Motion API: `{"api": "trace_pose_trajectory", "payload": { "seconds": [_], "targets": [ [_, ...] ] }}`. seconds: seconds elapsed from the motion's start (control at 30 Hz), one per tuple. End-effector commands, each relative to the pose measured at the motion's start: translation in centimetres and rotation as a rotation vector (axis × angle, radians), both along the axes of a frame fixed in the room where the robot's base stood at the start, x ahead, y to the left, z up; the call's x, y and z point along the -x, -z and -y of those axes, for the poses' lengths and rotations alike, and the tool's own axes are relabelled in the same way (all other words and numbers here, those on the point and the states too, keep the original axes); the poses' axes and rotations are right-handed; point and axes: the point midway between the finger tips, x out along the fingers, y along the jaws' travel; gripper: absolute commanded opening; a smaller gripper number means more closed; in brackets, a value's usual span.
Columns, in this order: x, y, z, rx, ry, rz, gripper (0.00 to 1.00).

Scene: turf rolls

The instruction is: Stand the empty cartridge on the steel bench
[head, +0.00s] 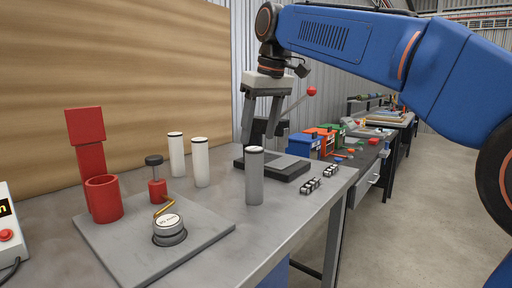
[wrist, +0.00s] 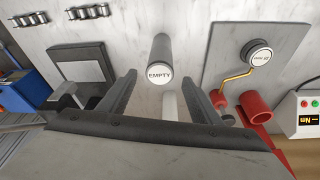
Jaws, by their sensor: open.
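The empty cartridge (head: 254,180) is a grey cylinder standing upright on the steel bench (head: 305,215), just right of the grey plate. In the wrist view the cartridge (wrist: 160,50) shows its end face marked "EMPTY", beyond the fingertips and between their lines. My gripper (head: 258,140) is open and empty, above the bench near the cartridge's top in the head view. Its two fingers (wrist: 160,92) look apart from the cartridge. Two white cylinders (head: 176,155) (head: 200,163) stand behind and to the left; one shows partly between the fingers in the wrist view.
A grey plate (head: 120,250) carries a red holder with a cup (head: 104,200), a small red post with a dark knob and a round labelled cap (head: 169,228). A dark press base (head: 285,170) with a lever lies behind right. Small black-and-silver parts (head: 320,180) lie near the right edge.

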Motion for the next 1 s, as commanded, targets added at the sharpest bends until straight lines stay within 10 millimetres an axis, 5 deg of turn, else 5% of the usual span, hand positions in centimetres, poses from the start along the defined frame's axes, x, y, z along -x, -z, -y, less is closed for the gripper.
{"api": "trace_pose_trajectory", "payload": {
  "seconds": [0.2,0.43,0.77,1.0],
  "targets": [
    [0.6,-3.1,0.5,-0.001,0.000,0.001,0.58],
    [0.9,-4.3,0.8,0.000,0.000,0.000,0.58],
    [1.2,-4.0,1.6,-0.001,0.014,0.002,0.58],
    [3.5,-0.9,7.0,-0.012,0.118,0.018,0.58]
  ]
}}
